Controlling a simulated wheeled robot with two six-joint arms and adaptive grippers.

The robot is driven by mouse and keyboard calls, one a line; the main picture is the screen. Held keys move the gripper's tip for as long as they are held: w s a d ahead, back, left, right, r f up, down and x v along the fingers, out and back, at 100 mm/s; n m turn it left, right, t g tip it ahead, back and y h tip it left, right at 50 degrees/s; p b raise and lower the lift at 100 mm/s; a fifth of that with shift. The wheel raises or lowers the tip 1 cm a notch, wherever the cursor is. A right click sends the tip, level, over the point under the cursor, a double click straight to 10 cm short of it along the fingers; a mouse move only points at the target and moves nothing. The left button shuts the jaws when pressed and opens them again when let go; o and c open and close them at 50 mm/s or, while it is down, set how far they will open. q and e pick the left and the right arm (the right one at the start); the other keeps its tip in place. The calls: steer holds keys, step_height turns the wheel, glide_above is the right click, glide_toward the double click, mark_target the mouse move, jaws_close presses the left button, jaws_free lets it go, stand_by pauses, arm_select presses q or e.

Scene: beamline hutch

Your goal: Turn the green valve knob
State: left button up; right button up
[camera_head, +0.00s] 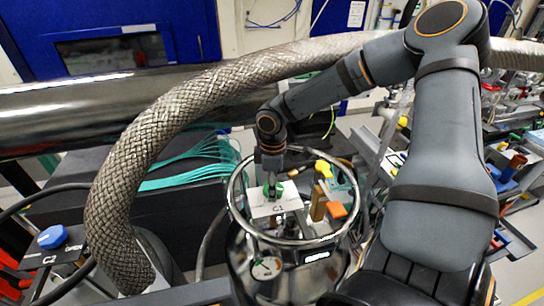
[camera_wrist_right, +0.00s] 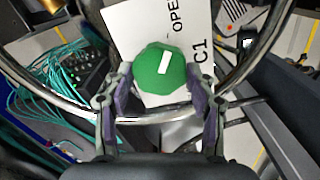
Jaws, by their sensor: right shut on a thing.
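The green valve knob (camera_wrist_right: 160,68) is round with a white bar mark, which points up and to the right in the right wrist view. It sits by a white plate (camera_wrist_right: 122,30) marked OPEN and C1. In the head view the green knob (camera_head: 273,191) is partly hidden under my right gripper (camera_head: 272,172), inside a steel ring. My right gripper (camera_wrist_right: 160,88) is shut on the knob, with one finger on each side of it. My left gripper is not in view.
The steel ring (camera_head: 236,208) circles the knob above a shiny vessel with a gauge (camera_head: 267,268). Yellow (camera_head: 323,168) and orange (camera_head: 338,210) parts stand close on the right. A thick braided hose (camera_head: 125,190) arches at the left. A blue knob (camera_head: 52,237) marked C2 is at lower left.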

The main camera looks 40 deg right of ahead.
steer(key=shift+w+d+r, duration=0.1)
steer(key=shift+r, duration=0.1)
steer(key=o, duration=1.2)
steer(key=shift+s+f, duration=0.1)
steer(key=shift+s, duration=0.1)
steer(key=shift+c, duration=0.2)
steer(key=shift+w+r, duration=0.1)
steer(key=shift+r, duration=0.1)
step_height(320, 180, up, 12)
steer(key=shift+f, duration=0.15)
